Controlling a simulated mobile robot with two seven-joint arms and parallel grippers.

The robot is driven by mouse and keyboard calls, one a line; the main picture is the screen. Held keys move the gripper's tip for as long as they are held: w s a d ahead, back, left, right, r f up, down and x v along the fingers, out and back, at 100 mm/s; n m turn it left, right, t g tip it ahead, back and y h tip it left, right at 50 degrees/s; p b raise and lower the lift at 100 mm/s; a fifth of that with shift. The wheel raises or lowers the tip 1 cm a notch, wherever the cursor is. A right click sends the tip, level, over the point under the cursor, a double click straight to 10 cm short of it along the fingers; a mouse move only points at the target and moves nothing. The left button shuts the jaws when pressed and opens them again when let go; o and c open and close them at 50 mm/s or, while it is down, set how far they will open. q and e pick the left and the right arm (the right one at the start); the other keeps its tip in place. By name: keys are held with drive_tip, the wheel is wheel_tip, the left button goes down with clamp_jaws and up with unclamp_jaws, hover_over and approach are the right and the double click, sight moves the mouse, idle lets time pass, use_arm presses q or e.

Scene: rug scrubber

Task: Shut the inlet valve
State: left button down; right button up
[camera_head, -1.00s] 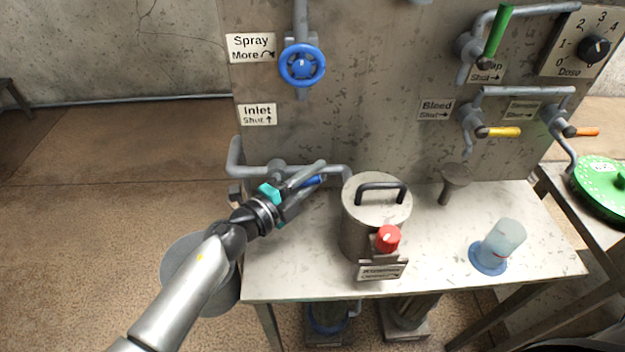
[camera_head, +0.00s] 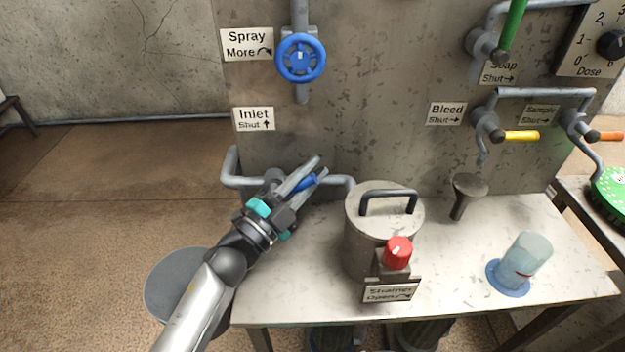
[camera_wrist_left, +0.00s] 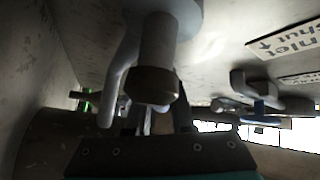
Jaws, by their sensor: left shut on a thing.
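The inlet valve sits on the grey pipe (camera_head: 238,181) at the panel's lower left, under the label "Inlet Shut ↑" (camera_head: 254,119). Its blue lever (camera_head: 303,184) points right and slightly up in the head view. My left gripper (camera_head: 315,168) is shut on this lever, with its fingers along both sides. The fingers and wrist hide much of the lever and the valve body. In the left wrist view, a grey valve stem with a dark end (camera_wrist_left: 154,85) is close in front of the gripper; the blue lever is not clear there. My right gripper is not in view.
A lidded metal pot (camera_head: 370,230) stands just right of the gripper, with a red knob (camera_head: 398,252) in front. A blue Spray wheel (camera_head: 301,58) is above. Yellow (camera_head: 522,136) and orange (camera_head: 608,136) levers and a clear cup (camera_head: 528,260) are farther right.

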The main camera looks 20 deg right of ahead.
use_arm(q)
drive_tip(key=shift+d+r, duration=0.1)
drive_tip(key=shift+r, duration=0.4)
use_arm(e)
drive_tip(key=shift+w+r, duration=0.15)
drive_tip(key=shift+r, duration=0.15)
use_arm(q)
drive_tip(key=c, duration=0.9)
unclamp_jaws()
drive_tip(key=shift+f, duration=0.15)
drive_tip(key=shift+o, duration=0.6)
drive_tip(key=shift+f, duration=0.1)
drive_tip(key=shift+s+a+f, duration=0.15)
drive_tip(key=shift+s+a, duration=0.05)
drive_tip(key=shift+a, duration=0.15)
drive_tip(key=shift+t, duration=0.3)
drive_tip(key=p+v, duration=0.2)
drive_tip(key=v, duration=1.2)
drive_tip(key=shift+a+p, duration=0.2)
drive_tip(key=shift+p, duration=0.1)
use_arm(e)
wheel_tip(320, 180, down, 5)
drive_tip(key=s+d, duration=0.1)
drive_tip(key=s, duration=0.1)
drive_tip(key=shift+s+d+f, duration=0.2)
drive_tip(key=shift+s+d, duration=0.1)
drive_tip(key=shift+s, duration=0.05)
